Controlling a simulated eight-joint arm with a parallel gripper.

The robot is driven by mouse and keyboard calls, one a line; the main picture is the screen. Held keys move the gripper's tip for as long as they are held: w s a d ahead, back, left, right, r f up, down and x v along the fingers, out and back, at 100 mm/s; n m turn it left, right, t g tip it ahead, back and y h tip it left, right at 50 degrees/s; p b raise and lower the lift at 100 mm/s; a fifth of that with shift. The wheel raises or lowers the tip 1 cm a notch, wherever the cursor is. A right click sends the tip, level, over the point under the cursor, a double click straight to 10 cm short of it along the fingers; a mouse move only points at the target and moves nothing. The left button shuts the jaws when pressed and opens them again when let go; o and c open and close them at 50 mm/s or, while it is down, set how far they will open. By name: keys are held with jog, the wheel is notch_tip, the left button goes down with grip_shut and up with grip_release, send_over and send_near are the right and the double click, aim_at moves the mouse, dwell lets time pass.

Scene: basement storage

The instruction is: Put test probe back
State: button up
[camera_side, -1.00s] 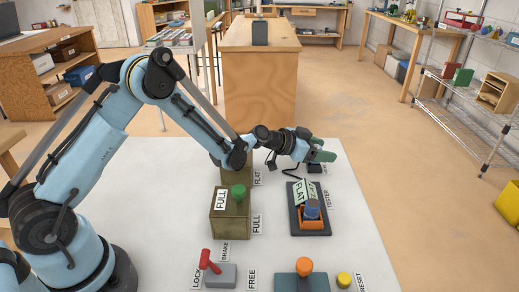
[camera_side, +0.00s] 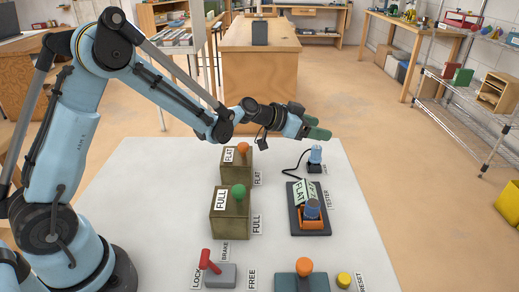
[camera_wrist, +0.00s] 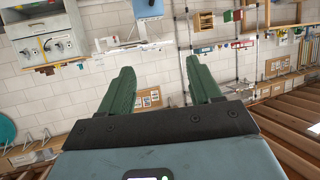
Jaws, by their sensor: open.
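The test probe (camera_side: 315,155), a light blue piece, stands upright on a small dark base at the back right of the white table. A black cable runs from it towards the tester (camera_side: 297,228), which has a dark base, a FLAT sign and a blue-topped part in an orange holder. My gripper (camera_side: 318,127) is in the air above and apart from the probe. In the wrist view my gripper (camera_wrist: 160,70) has its two green fingers spread with nothing between them. The probe is not visible in the wrist view.
A FLAT box (camera_side: 235,167) with an orange knob and a FULL box (camera_side: 230,222) with a green knob stand left of the tester. In front are a red brake lever (camera_side: 208,260), an orange-knobbed control (camera_side: 304,266) and a yellow reset button (camera_side: 344,280). The table's right strip is clear.

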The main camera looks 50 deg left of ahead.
jog(key=s+r+n+g+y, duration=0.25)
jog(key=s+r, duration=0.35)
jog(key=s, duration=0.6)
jog(key=s+a+f+n+g+y, duration=0.1)
jog(key=s+a+y, duration=0.1)
jog(key=s, duration=0.6)
jog(key=s+a+f+n+g+y, duration=0.1)
jog(key=s+a+f+n, duration=0.1)
jog(key=s, duration=0.6)
jog(key=shift+s+a+g+y, duration=0.35)
jog(key=shift+s+a, duration=0.05)
jog(key=shift+a, duration=0.25)
